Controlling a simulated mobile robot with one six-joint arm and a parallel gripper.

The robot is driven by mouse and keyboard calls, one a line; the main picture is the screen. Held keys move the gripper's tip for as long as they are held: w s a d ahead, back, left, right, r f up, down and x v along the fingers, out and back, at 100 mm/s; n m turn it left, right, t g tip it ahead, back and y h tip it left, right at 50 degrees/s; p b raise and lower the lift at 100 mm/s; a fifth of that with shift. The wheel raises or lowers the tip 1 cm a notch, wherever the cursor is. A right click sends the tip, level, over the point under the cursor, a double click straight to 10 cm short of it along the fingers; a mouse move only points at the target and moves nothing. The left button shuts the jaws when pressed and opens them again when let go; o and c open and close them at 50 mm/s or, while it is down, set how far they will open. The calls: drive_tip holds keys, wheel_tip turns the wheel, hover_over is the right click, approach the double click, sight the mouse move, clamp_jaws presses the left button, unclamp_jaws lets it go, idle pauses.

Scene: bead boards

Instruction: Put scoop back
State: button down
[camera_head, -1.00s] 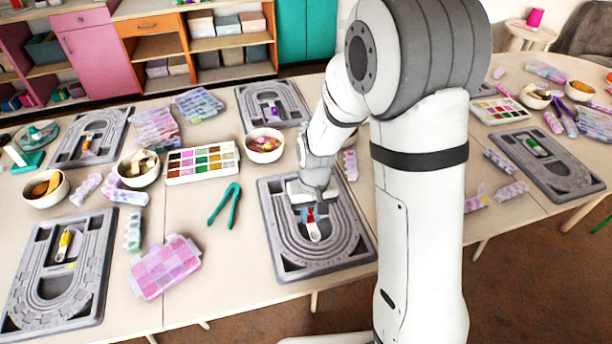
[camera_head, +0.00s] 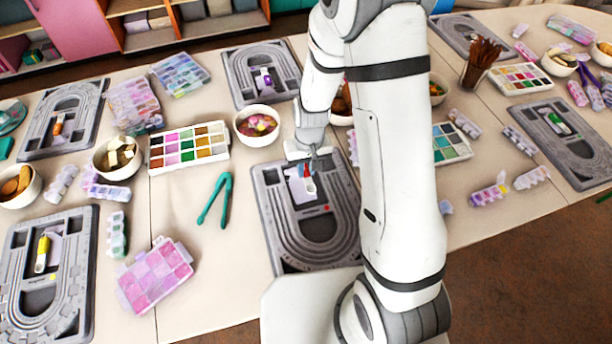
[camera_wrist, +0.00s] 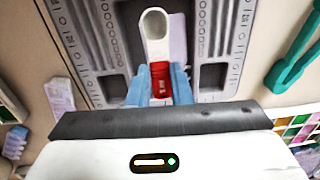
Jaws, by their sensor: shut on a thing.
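The scoop has a red handle and a white bowl. It shows over the grey bead board (camera_head: 268,225) in the head view (camera_head: 310,188) and upright in the wrist view (camera_wrist: 154,32). My gripper (camera_head: 304,168) is at the far half of this board. In the wrist view its blue fingertips (camera_wrist: 160,85) are shut on the red handle. A pale lilac patch in the board's middle recess (camera_wrist: 178,40) shows behind the scoop. A small red mark (camera_head: 326,208) is on the board's middle. I cannot tell whether the scoop touches the board.
Several other bead boards hold scoops, such as the yellow one (camera_head: 42,255) and the purple one (camera_head: 264,80). Teal tweezers (camera_head: 214,200), a bead bowl (camera_head: 257,126), a paint-like tray (camera_head: 187,147) and a pink bead box (camera_head: 155,276) lie left of my gripper.

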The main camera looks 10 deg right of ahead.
sight(306, 173)
wheel_tip(306, 173, down, 4)
drive_tip(key=shift+a+f, duration=0.1)
drive_tip(key=shift+f, duration=0.05)
drive_tip(key=shift+s, duration=0.1)
drive_tip(key=shift+f, duration=0.3)
drive_tip(key=c, duration=1.3)
unclamp_jaws()
drive_tip(key=shift+r, duration=0.15)
